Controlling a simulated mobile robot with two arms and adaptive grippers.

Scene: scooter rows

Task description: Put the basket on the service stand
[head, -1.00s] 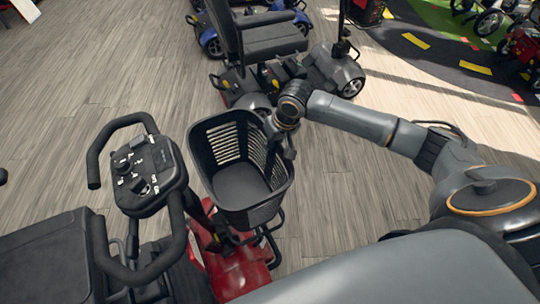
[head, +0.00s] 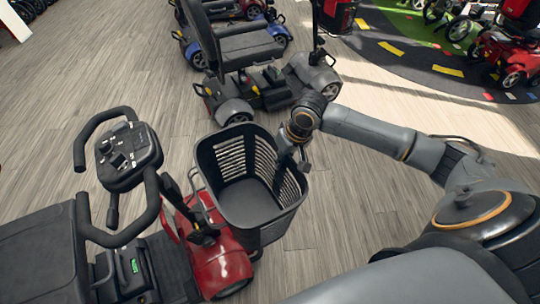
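The black slatted basket (head: 248,208) is upright, its open top facing up, just right of the red scooter's front. My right gripper (head: 293,163) is at the basket's right rim, its fingers on the slatted wall; it looks shut on that rim, though the fingertips are partly hidden. The basket appears apart from the scooter's steering column and held above the floor. My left gripper is not in view. I see no service stand in this view.
The red scooter (head: 215,262) with black handlebars (head: 125,160) stands close at the left. A grey scooter with a black seat (head: 245,50) stands ahead. More scooters line the back right, by a dark track (head: 430,70). Wooden floor (head: 345,200) is clear to the right.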

